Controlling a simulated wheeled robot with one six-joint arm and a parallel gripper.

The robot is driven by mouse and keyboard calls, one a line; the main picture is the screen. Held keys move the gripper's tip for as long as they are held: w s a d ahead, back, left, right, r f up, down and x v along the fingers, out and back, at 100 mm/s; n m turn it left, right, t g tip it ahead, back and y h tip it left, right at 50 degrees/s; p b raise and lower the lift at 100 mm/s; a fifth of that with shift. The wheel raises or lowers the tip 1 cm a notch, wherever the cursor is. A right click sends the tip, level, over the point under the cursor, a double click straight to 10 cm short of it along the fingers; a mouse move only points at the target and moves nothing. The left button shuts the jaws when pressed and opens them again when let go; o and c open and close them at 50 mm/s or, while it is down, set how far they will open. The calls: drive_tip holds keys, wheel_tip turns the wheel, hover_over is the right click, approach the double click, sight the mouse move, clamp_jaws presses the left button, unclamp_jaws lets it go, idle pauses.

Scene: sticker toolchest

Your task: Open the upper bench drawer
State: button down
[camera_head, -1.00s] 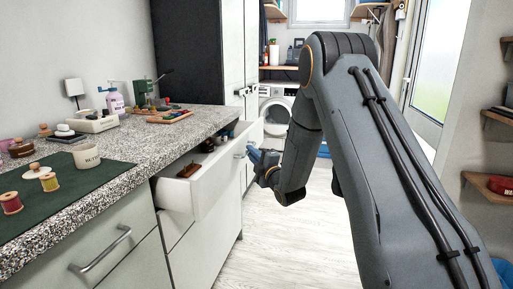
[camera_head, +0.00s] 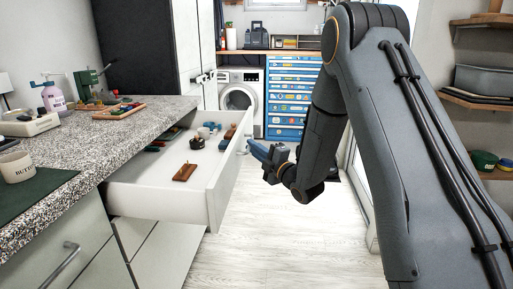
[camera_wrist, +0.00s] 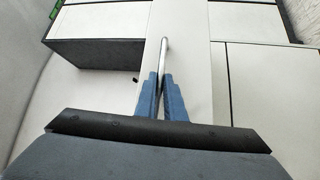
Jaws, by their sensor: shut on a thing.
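The upper bench drawer (camera_head: 155,207) is pulled well out from under the speckled worktop in the head view. Its white inside holds several small items, among them a brown block (camera_head: 185,172) and a dark round piece (camera_head: 197,142). My gripper (camera_head: 252,149) is at the outer side of the drawer front. In the wrist view its blue fingers (camera_wrist: 161,90) are shut on the metal bar handle (camera_wrist: 164,50) of the drawer front (camera_wrist: 180,80). Part of the handle is hidden between the fingers.
The worktop (camera_head: 110,142) carries a cup (camera_head: 16,167), a spray bottle (camera_head: 53,97) and a tray of small parts. A blue tool chest (camera_head: 293,97) and a washing machine (camera_head: 240,91) stand at the back. Pale floor (camera_head: 290,235) is clear right of the drawer.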

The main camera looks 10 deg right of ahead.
drive_tip(key=c, duration=1.8)
unclamp_jaws()
drive_tip(key=shift+c, duration=0.2)
drive_tip(key=v, duration=0.7)
drive_tip(key=shift+s+d, duration=0.25)
drive_tip(key=shift+s, duration=0.05)
drive_tip(key=shift+f, duration=0.1)
